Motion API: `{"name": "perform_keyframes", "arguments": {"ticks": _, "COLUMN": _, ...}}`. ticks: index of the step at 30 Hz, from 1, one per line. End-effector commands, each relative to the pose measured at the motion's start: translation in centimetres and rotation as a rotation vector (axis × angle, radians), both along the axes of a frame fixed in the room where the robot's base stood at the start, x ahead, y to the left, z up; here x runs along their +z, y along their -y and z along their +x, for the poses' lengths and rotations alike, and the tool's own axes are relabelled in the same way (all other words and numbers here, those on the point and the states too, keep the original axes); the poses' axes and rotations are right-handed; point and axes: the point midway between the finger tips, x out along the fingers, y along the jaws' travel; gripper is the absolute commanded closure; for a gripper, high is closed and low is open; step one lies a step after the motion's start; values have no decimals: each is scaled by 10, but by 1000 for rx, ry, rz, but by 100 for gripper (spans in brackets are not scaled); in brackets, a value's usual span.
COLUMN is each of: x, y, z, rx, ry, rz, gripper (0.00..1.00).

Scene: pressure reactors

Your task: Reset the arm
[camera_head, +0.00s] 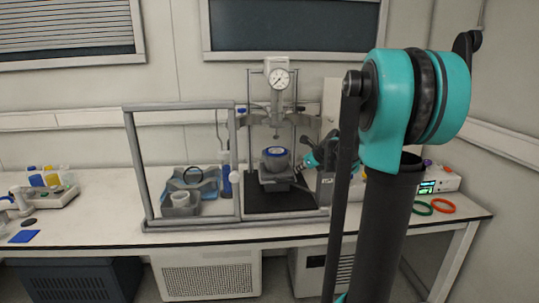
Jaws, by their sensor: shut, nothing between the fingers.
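My arm (390,190), teal and black, fills the right foreground and hides part of the bench. Its far end reaches back behind the upright link to the reactor stand. My gripper (299,168) is small and dark there, just right of the reactor vessel. It is shut and empty; whether it touches the vessel cannot be told. The grey vessel (277,164) with a blue ring on top sits upright on a support under the pressure head with a round gauge (279,79). A gap shows between the vessel and the head.
A grey metal frame (236,165) stands around the left and front of the reactor area. Left of the reactor are a blue tray (206,188) and a grey bin (178,211). Red (442,206) and green rings lie at right. The white bench (95,222) has free room left of the frame.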

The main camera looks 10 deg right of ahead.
Motion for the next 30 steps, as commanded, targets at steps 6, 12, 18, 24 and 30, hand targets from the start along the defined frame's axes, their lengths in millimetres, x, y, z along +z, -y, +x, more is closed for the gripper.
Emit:
{"name": "perform_keyframes", "arguments": {"ticks": 6, "x": -41, "y": -26, "z": -80, "rx": 418, "ry": 56, "rz": -434, "gripper": 100}}
{"name": "perform_keyframes", "arguments": {"ticks": 12, "x": -82, "y": -38, "z": -159, "rx": 866, "ry": 109, "rz": -823, "gripper": 100}}
{"name": "perform_keyframes", "arguments": {"ticks": 18, "x": -123, "y": -40, "z": -239, "rx": 1348, "ry": 162, "rz": -1164, "gripper": 100}}
{"name": "perform_keyframes", "arguments": {"ticks": 24, "x": -159, "y": -32, "z": -306, "rx": 1801, "ry": 212, "rz": -1410, "gripper": 100}}
{"name": "perform_keyframes", "arguments": {"ticks": 30, "x": -177, "y": -25, "z": -340, "rx": 2056, "ry": 244, "rz": -1515, "gripper": 100}}
